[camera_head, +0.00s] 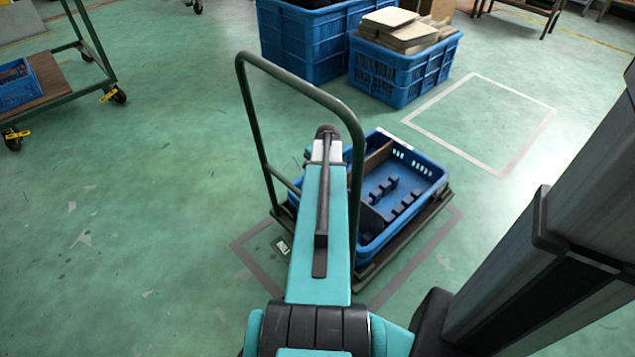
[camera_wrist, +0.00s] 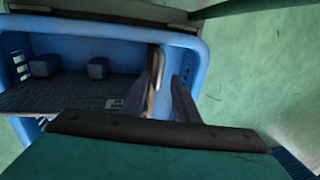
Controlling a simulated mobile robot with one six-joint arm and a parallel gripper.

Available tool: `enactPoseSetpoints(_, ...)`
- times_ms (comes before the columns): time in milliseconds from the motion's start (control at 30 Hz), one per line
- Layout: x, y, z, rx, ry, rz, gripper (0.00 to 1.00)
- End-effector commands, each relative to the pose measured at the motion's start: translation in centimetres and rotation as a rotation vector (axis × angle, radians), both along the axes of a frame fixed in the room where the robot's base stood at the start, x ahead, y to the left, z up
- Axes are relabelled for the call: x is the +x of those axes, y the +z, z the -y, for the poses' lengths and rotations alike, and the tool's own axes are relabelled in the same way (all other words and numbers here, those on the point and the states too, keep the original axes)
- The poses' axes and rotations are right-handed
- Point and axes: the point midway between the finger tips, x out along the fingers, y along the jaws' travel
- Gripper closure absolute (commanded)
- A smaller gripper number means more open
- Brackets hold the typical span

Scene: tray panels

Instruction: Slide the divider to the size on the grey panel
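The blue tray (camera_head: 437,184) sits on a dark cart and holds dark notched blocks (camera_head: 405,205). A brown divider (camera_head: 377,157) stands across its far part. In the wrist view, a thin brown edge (camera_wrist: 156,72), likely the divider, stands upright beside my left finger. My gripper (camera_wrist: 162,100) has its two dark fingers apart, with the brown edge near the left one and blue tray showing between them. I cannot tell whether a finger touches it. A dark grey panel (camera_wrist: 60,95) with a small pale mark lies left of the fingers. My arm hides the tray's left side in the head view.
The cart's green tubular handle (camera_head: 300,88) rises beside my arm. A small white tag (camera_head: 283,246) lies near the cart's left corner. Blue crates (camera_head: 400,78) stand behind, one holding brown pieces. A marked floor square (camera_head: 485,120) at the right is empty.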

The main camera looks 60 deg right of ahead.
Motion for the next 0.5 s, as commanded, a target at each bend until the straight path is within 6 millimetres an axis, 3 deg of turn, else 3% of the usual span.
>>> enactPoseSetpoints(500, -0.1, 3.9, -0.4, 0.000, 0.004, 0.000, 0.72)
